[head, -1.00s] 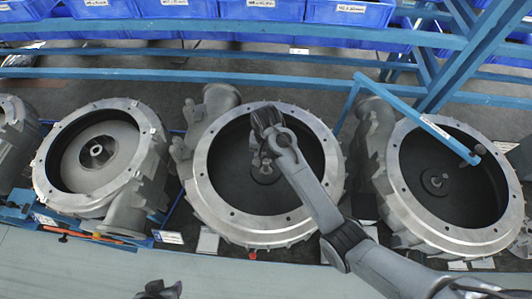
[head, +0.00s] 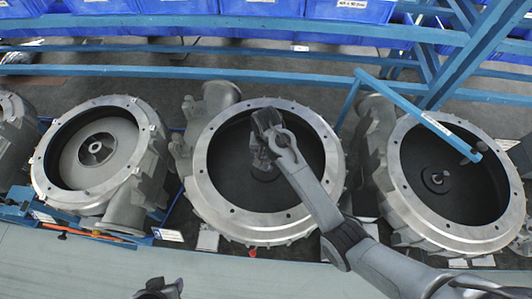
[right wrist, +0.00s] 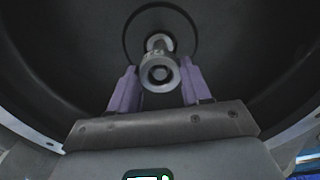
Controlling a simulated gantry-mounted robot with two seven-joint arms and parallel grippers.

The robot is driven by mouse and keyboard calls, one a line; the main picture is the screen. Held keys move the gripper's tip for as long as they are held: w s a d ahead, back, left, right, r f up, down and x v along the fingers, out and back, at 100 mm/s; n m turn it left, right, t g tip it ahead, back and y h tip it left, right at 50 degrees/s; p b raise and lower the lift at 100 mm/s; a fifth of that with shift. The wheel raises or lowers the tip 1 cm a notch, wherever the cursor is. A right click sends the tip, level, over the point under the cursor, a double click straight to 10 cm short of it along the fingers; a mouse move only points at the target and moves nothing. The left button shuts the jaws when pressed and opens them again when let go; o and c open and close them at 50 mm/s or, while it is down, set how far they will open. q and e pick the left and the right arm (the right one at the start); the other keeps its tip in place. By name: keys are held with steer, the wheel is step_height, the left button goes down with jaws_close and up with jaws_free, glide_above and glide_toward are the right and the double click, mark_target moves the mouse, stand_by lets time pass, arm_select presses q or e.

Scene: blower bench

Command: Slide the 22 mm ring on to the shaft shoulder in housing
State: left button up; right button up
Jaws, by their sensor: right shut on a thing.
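The middle housing (head: 212,198) is a round grey casting with a pale bolted rim and a dark bore. My right gripper (head: 264,165) reaches down into this bore. In the right wrist view its two purple fingers (right wrist: 159,82) are shut on a small grey metal ring (right wrist: 158,75) between them. The shaft (right wrist: 160,42) shows just behind the ring, close to the centre of the bore. I cannot tell whether the ring is around the shaft or only in front of it. My left gripper (head: 158,290) is partly in view at the bottom edge, and its jaws are unclear.
A left housing (head: 48,178) with an impeller (head: 97,149) and a right housing (head: 430,235) with a bare hub (head: 437,179) stand on either side. A blue bar (head: 420,115) hangs over the right housing. Blue bins (head: 350,12) line the back.

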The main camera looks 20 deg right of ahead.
steer(key=shift+f, duration=0.65)
steer(key=shift+f+b, duration=0.4)
steer(key=shift+f, duration=0.2)
steer(key=shift+f+b, duration=0.4)
steer(key=shift+f, duration=0.75)
steer(key=shift+f, duration=0.25)
steer(key=shift+f, duration=0.1)
stand_by(0.3)
steer(key=shift+f, duration=0.3)
stand_by(0.3)
steer(key=o, duration=1.4)
steer(key=shift+c, duration=0.2)
